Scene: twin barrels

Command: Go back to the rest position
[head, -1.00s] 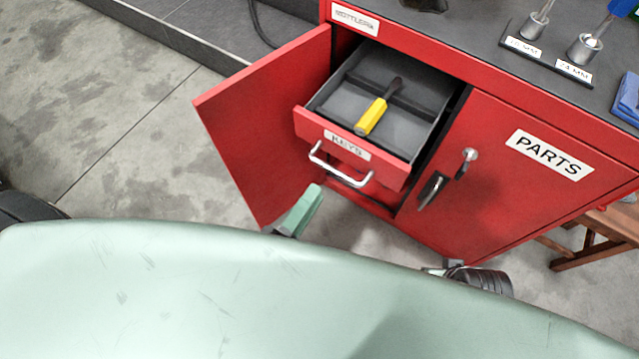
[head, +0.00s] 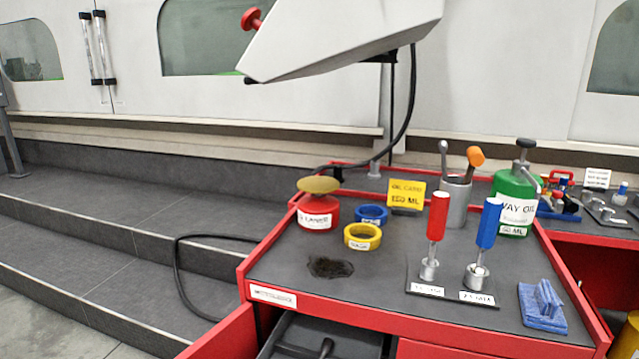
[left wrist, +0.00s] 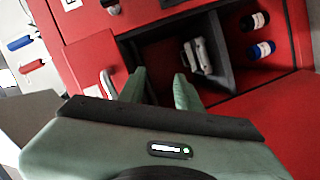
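My left gripper (left wrist: 160,76) shows in the left wrist view with its two green fingers apart and nothing visible between them. It is in front of a red cabinet (left wrist: 80,32) with an open dark compartment. Neither gripper shows in the head view, and my right gripper is in no view. In the head view the red cabinet's open drawer (head: 290,340) is cut off by the bottom edge, with a dark handle end inside it. The open red door (head: 222,336) is beside it.
The cabinet top (head: 330,235) holds a red can (head: 318,212), blue ring (head: 371,214), yellow ring (head: 362,237), red-handled tool (head: 438,215), blue-handled tool (head: 488,222), green oil can (head: 515,200) and blue block (head: 542,308). Grey steps (head: 110,225) lie left. A pale machine part (head: 345,35) hangs above.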

